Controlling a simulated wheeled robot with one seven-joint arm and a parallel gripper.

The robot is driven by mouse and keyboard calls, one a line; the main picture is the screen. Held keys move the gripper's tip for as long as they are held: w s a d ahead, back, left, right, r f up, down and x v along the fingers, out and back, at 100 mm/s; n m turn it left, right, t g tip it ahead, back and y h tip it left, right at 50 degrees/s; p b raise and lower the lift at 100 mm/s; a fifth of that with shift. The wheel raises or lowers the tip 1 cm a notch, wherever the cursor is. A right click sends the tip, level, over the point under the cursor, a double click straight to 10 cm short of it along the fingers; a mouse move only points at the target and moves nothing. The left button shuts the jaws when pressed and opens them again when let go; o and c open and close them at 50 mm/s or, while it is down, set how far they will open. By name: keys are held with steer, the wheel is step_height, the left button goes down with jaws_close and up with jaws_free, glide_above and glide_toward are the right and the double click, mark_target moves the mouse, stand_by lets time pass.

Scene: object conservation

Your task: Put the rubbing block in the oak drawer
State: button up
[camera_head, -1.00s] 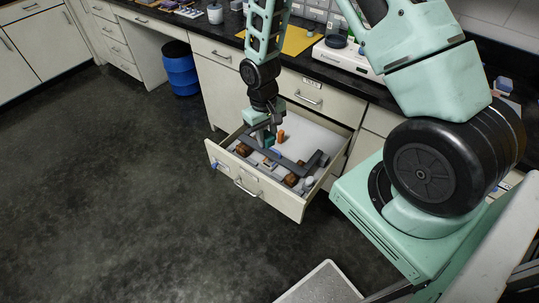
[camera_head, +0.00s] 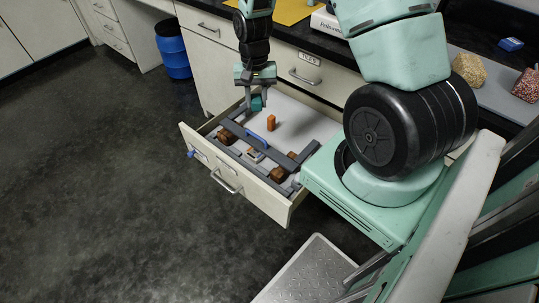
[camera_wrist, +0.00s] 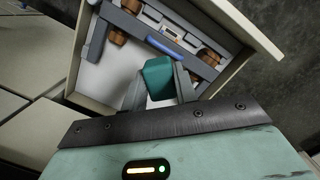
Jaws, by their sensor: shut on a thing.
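My gripper (camera_head: 256,98) is shut on a teal block (camera_head: 257,103), which I take to be the rubbing block. In the wrist view the teal block (camera_wrist: 158,79) sits between my two grey fingers (camera_wrist: 158,92). The open drawer (camera_head: 255,189) has a cream front and a pale floor; I see no oak colour on it. My gripper and the block are over its back left part. I cannot tell whether the block touches the drawer floor.
The floor at the drawer's back right is bare. A blue barrel (camera_head: 173,50) stands left; a grey step (camera_head: 312,272) in front.

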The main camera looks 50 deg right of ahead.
mark_target(290, 142)
steer(key=s+d+f+m+t+b, duration=0.1)
steer(key=s+d+f+m+b, duration=0.3)
steer(key=d+f+m+b, duration=1.3)
steer(key=a+f+n+b, duration=0.1)
steer(key=f+b, duration=0.1)
steer(key=a+f+n+b, duration=0.1)
steer(key=f+b, duration=0.1)
steer(key=a+f+n+b, duration=0.1)
steer(key=a+f+b, duration=0.1)
steer(key=shift+s+n, duration=0.1)
steer(key=shift+n, duration=0.3)
steer(key=shift+f, duration=0.15)
steer(key=o, duration=1)
steer(key=shift+o, duration=0.2)
